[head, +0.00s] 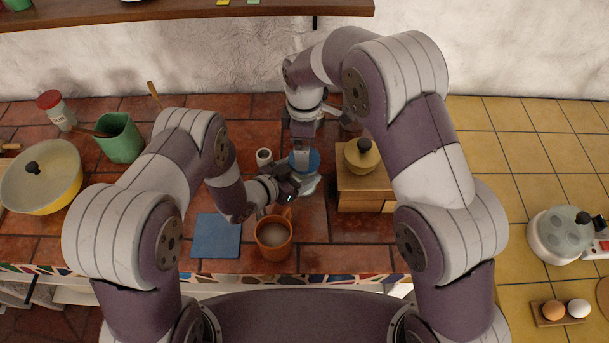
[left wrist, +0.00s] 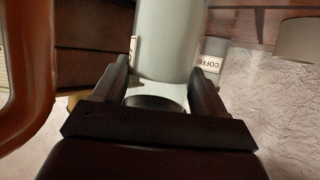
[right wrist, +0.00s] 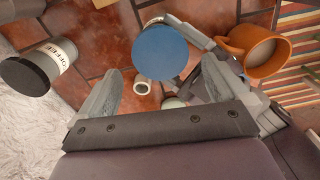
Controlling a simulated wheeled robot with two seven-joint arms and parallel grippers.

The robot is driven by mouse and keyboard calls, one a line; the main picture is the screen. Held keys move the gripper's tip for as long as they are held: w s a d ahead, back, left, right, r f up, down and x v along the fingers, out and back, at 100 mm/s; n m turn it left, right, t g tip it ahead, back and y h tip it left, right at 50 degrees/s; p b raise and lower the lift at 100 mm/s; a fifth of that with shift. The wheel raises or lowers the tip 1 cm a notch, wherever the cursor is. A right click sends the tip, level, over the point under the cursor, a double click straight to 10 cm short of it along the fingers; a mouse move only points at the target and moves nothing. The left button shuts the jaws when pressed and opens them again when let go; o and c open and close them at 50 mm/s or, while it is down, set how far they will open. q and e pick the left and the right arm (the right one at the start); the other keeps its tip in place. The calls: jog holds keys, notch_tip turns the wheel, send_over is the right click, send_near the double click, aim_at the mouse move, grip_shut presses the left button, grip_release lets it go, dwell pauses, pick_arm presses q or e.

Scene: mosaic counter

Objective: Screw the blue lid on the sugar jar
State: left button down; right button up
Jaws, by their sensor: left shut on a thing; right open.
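The pale sugar jar (head: 309,186) stands on the tiled counter in the head view, with the round blue lid (head: 305,160) at its top. My left gripper (head: 287,186) is shut on the jar's side; the left wrist view shows the pale jar body (left wrist: 168,45) between its fingers (left wrist: 162,72). My right gripper (head: 304,132) points down above the lid. In the right wrist view its fingers (right wrist: 163,75) are open, apart from the blue lid (right wrist: 161,52). The lid hides the jar's mouth, so I cannot tell whether it is threaded.
An orange mug (head: 273,240) stands in front of the jar, beside a blue cloth (head: 216,236). A wooden box (head: 362,190) is close on the right. A small white cup (head: 264,157) stands behind left. A coffee jar (right wrist: 40,65) shows in the right wrist view.

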jog(key=shift+r, duration=0.3)
jog(key=shift+w+r, duration=0.1)
jog(key=shift+r, duration=0.1)
jog(key=shift+w+a+r+m, duration=0.1)
jog(key=shift+w+r+m, duration=0.05)
jog(key=shift+r+m, duration=0.45)
jog(key=m, duration=0.3)
jog(key=r+m, duration=0.1)
jog(key=m, duration=0.1)
jog(key=shift+r+m, duration=0.15)
jog(key=shift+m, duration=0.25)
jog(key=m, duration=0.6)
jog(key=shift+r, duration=0.3)
jog(key=m, duration=0.3)
jog(key=shift+s+m, duration=0.25)
jog(key=shift+m, duration=0.15)
jog(key=shift+f, duration=0.1)
